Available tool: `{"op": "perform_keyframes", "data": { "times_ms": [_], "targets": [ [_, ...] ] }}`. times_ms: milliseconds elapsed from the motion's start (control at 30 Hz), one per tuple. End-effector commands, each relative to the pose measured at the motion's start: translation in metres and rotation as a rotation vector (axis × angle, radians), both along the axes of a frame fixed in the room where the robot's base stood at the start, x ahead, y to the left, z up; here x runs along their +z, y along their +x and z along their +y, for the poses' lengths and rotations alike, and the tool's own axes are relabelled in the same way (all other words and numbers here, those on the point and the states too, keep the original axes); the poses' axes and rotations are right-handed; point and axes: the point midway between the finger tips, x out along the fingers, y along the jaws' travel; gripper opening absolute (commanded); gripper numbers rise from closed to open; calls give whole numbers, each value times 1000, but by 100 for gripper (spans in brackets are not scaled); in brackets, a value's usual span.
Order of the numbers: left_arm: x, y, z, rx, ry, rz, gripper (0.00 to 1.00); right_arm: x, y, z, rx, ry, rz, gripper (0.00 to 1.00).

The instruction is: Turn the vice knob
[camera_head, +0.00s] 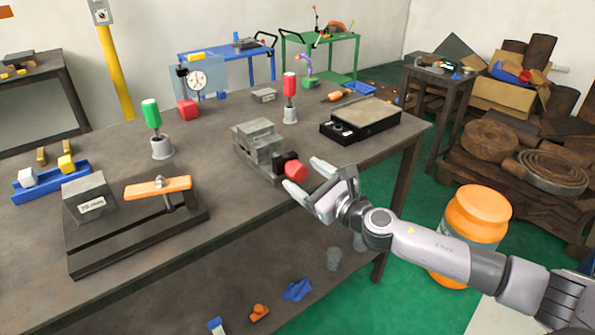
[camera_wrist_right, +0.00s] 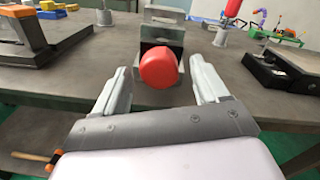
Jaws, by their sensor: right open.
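The grey metal vice (camera_head: 258,143) stands on the workbench near its front edge. Its red knob (camera_head: 296,171) faces the front edge, on a black mount. My right gripper (camera_head: 303,176) is at the knob, with its fingers apart. In the right wrist view the red knob (camera_wrist_right: 158,67) sits between the two open fingers (camera_wrist_right: 160,90), a little beyond or level with their tips. A gap shows on each side, so the fingers do not appear to touch it. The vice body (camera_wrist_right: 163,30) shows behind the knob. My left gripper is not in view.
The workbench (camera_head: 215,195) also holds a clamp fixture with an orange lever (camera_head: 158,188), a green-handled tool (camera_head: 152,115), a red-handled tool (camera_head: 290,88) and a black box (camera_head: 360,119). An orange barrel (camera_head: 478,213) stands on the floor beyond my right arm.

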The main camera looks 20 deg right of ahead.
Motion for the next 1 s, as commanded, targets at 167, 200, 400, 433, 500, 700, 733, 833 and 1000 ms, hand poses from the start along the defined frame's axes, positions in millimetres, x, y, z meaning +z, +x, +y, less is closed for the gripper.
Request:
{"op": "perform_keyframes", "data": {
  "times_ms": [167,200,400,433,500,700,733,833,1000],
  "targets": [
    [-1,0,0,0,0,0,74,0,19,8,0,3,1,73],
    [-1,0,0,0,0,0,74,0,21,9,1,3,1,73],
    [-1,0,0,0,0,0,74,-1,28,12,2,2,3,73],
    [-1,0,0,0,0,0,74,-1,28,12,2,2,3,73],
    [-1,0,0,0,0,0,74,-1,28,12,2,2,3,73],
    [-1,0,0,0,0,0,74,0,28,12,2,3,3,50],
    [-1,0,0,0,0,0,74,0,28,12,2,3,3,41],
    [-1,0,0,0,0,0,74,0,28,12,1,3,3,18],
    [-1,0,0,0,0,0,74,0,28,12,1,8,5,18]
  ]
}}
